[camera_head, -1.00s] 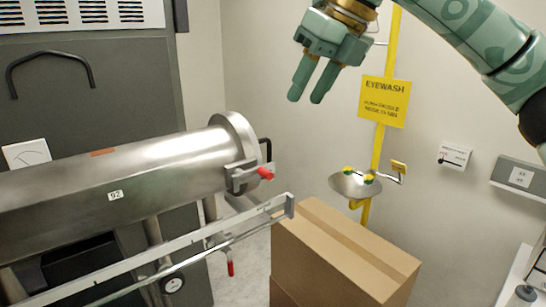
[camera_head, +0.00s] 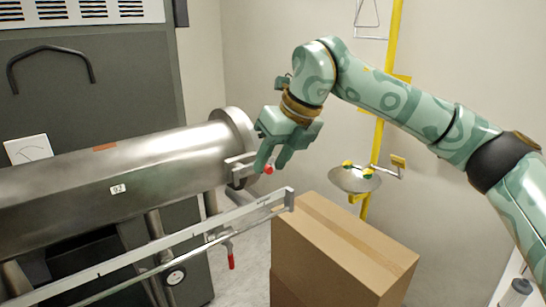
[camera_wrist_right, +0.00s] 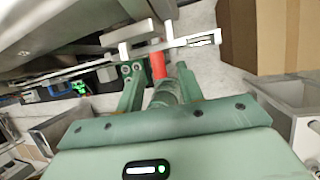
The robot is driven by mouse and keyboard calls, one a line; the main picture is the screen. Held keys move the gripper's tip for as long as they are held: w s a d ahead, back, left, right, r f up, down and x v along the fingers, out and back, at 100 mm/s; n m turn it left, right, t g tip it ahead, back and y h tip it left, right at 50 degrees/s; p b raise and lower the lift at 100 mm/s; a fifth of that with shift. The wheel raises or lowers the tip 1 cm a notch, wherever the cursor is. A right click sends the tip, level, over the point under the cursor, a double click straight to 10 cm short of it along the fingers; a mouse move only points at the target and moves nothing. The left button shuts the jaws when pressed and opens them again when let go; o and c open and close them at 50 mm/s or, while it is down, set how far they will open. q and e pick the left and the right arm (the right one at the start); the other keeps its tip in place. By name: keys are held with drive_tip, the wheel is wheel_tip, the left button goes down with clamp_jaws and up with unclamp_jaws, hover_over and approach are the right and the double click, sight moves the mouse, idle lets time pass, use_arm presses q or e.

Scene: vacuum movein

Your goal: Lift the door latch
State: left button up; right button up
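The door latch (camera_head: 268,169) is a small red-tipped lever at the right end of the steel cylinder (camera_head: 130,165). My right gripper (camera_head: 273,165) is at this end, pointing down, its fingers apart on either side of the latch tip. In the right wrist view, the red tip (camera_wrist_right: 158,65) shows between the two fingers (camera_wrist_right: 160,80), with gaps beside it. I cannot tell whether a finger touches it. The fingers hide part of the latch and the door's handle. My left gripper is not in view.
A second red handle (camera_head: 231,262) hangs below the cylinder. A metal rail (camera_head: 190,232) runs in front of the cylinder. A cardboard box (camera_head: 345,240) stands just right of the rail's end. An eyewash basin (camera_head: 355,179) on a yellow pole is behind my right arm.

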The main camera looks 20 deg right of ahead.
clamp_jaws()
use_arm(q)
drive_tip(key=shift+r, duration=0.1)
